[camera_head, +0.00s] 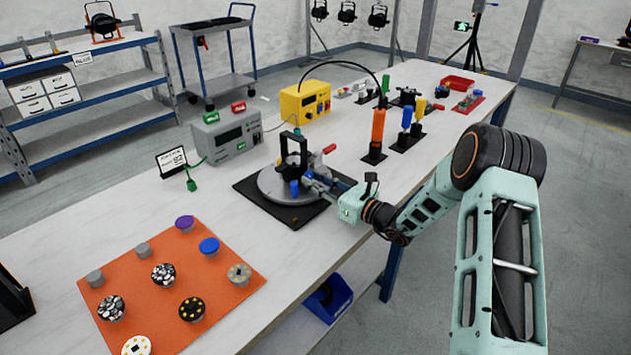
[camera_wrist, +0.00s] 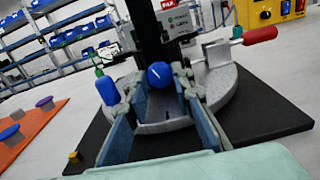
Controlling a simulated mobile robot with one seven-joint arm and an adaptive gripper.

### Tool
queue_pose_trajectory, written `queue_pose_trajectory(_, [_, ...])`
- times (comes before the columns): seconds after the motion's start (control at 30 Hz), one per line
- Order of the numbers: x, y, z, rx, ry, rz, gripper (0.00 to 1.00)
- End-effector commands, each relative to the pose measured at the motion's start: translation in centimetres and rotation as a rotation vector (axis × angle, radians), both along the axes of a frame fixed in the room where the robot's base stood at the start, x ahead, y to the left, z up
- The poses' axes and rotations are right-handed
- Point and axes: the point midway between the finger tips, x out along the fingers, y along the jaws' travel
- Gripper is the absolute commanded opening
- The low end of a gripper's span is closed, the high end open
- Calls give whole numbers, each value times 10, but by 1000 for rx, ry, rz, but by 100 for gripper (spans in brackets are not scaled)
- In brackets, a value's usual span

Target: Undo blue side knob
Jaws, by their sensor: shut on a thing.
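The blue side knob (camera_wrist: 160,75) is a round blue ball with a white line, on the front of a black upright post (camera_wrist: 146,35) of the fixture. My gripper (camera_wrist: 158,88) has one finger on each side of the knob and is shut on it. In the head view my gripper (camera_head: 313,181) reaches the fixture from the right, and the fingers largely hide the knob. The fixture has a round grey base (camera_head: 272,184) on a black mat (camera_head: 258,206). A second blue part (camera_wrist: 107,91), upright, stands just left of the fingers in the wrist view.
A red-handled lever (camera_wrist: 260,35) sticks out at the fixture's right. A grey meter box (camera_head: 226,135) and a yellow power box (camera_head: 304,102) stand behind. An orange mat (camera_head: 232,301) with several knobs lies front left. An orange-handled tool (camera_head: 378,128) stands upright to the right.

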Motion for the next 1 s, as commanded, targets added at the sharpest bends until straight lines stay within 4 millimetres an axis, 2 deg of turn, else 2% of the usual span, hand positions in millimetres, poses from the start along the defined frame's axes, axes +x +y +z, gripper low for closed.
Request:
queue_pose_trajectory(0.2, [0,0,-2,-24,-32,0,0])
queue_pose_trajectory(0.6, [0,0,-3,-232,-301,0,0])
queue_pose_trajectory(1.0, [0,0,1,-257,-331,0,0])
